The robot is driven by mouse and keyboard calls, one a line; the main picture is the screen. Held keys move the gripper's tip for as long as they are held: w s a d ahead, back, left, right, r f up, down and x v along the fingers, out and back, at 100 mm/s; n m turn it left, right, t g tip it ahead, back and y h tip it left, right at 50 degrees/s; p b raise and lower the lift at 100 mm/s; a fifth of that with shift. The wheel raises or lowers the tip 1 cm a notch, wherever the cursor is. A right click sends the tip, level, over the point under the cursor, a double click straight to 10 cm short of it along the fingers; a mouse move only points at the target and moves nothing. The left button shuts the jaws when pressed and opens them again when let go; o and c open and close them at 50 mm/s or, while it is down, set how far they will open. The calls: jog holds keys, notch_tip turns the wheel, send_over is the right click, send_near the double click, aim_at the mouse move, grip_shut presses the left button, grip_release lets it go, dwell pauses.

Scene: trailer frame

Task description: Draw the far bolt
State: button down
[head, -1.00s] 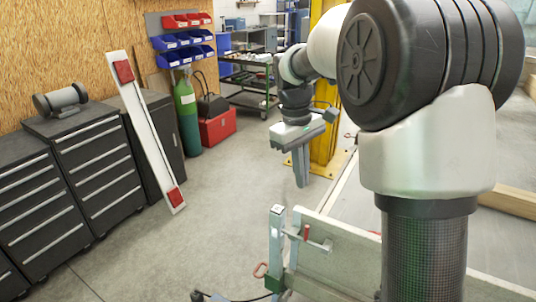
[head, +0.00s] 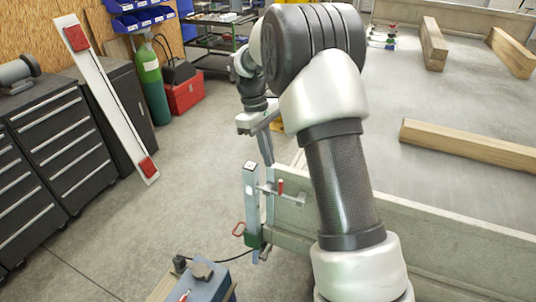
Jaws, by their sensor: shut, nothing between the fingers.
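My gripper (head: 267,160) is shut and empty. It points down beside the near corner of the trailer, and its tips appear just behind and above the corner post. The grey corner post (head: 251,200) stands upright at the end of the near side board (head: 430,232). A clamp-like fitting with a red handle (head: 280,187) sits at the post's top right. A red loop handle (head: 239,230) sticks out low on the post's left. I cannot make out the far bolt for certain; my arm covers part of the trailer's left edge.
The grey trailer bed (head: 440,95) carries timber beams (head: 475,147). A blue-grey box (head: 205,284) stands at front. A leaning white board (head: 105,98) and drawer cabinets (head: 65,140) line the left. The floor between is clear.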

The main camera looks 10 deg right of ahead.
aim_at(287, 178)
jog(key=x, duration=0.6)
jog(key=shift+s+d+f, duration=0.1)
jog(key=shift+f, duration=0.25)
jog(key=shift+s+d, duration=0.6)
jog(key=shift+d, duration=0.25)
jog(key=shift+s+d, duration=0.65)
jog(key=shift+d, duration=0.2)
jog(key=shift+r, duration=0.1)
